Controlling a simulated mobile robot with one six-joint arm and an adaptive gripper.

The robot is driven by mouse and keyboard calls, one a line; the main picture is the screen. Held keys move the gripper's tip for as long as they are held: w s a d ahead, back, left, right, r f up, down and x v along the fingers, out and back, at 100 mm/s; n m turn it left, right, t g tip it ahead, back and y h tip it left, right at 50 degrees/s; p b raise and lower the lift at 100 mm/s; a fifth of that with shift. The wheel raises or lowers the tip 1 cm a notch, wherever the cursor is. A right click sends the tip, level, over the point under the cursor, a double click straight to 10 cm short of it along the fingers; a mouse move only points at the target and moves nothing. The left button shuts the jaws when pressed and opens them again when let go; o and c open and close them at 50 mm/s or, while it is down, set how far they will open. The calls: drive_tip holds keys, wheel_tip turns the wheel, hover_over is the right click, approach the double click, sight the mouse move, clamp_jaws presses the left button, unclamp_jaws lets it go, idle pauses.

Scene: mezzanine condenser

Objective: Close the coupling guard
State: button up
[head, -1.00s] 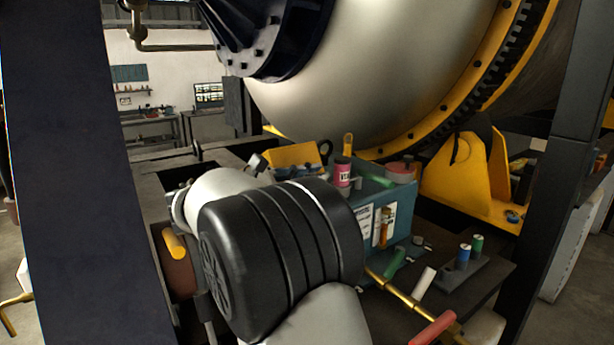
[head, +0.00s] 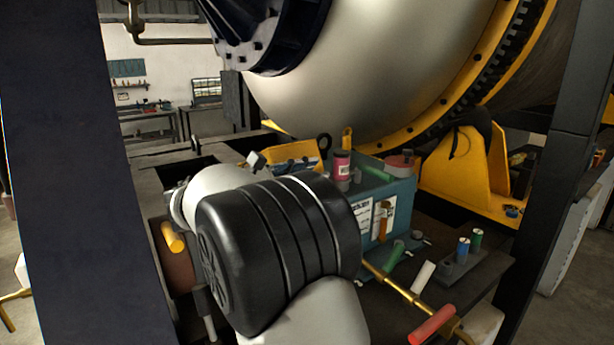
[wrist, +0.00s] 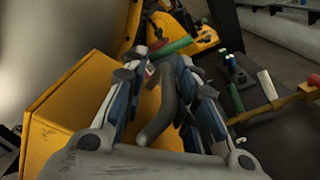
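The yellow sheet-metal housing that looks like the coupling guard (wrist: 70,105) fills the left of the wrist view. In the head view a yellow piece (head: 292,154) shows behind my arm, partly hidden; I cannot tell the guard's hinge or full position. A dark grey curved bar (wrist: 158,118), like a handle, lies between the fingers of my gripper (wrist: 165,78) in the wrist view. The blue-grey fingers stand apart on both sides of the bar, with a gap at the left finger. Contact at the right finger is unclear.
A teal box (head: 392,200) with a pink can (head: 341,164) and tools on top stands right of my arm. A brass rod with a red grip (head: 432,325) and battery-like cylinders (head: 463,248) are at right. Dark posts stand on both sides; the large tank is behind.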

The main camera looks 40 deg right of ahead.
drive_tip(key=shift+s+r, duration=0.2)
drive_tip(key=shift+s, duration=0.2)
drive_tip(key=shift+w, duration=0.2)
drive_tip(key=shift+w+a+f, duration=0.1)
drive_tip(key=shift+a, duration=0.2)
drive_tip(key=a, duration=1.1)
drive_tip(key=shift+a, duration=0.25)
drive_tip(key=shift+w, duration=0.1)
